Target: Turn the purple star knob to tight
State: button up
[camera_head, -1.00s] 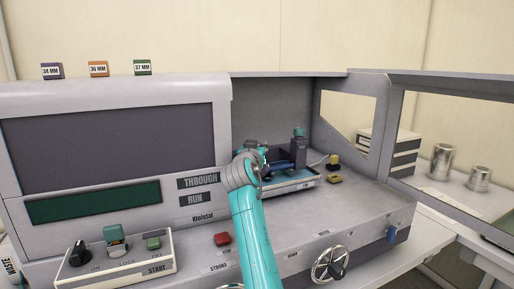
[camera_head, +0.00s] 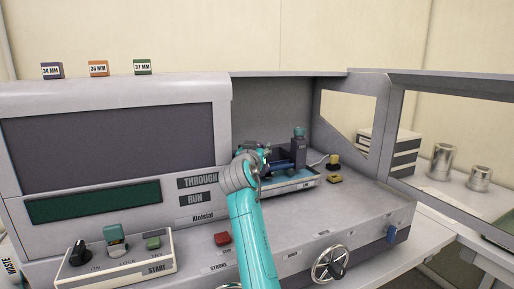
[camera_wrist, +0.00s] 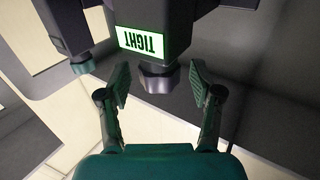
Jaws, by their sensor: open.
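In the wrist view, my gripper (camera_wrist: 160,75) is open, with one finger on each side of a short grey knob (camera_wrist: 158,82) under a dark block. The knob shows a faint purplish tint at most, and its star shape is not clear. I see a gap between it and each finger. A lit green-edged label (camera_wrist: 143,41) on the block reads TIGHT, upside down in this view. In the head view, my arm's wrist reaches the blue and grey fixture (camera_head: 292,163) in the machine's recess; the fingertips and the knob cannot be made out there.
The machine's front ledge holds a handwheel (camera_head: 330,264) and a red button (camera_head: 222,239).

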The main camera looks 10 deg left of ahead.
jog(key=s, duration=0.6)
jog(key=shift+s, duration=0.2)
jog(key=shift+d, duration=0.1)
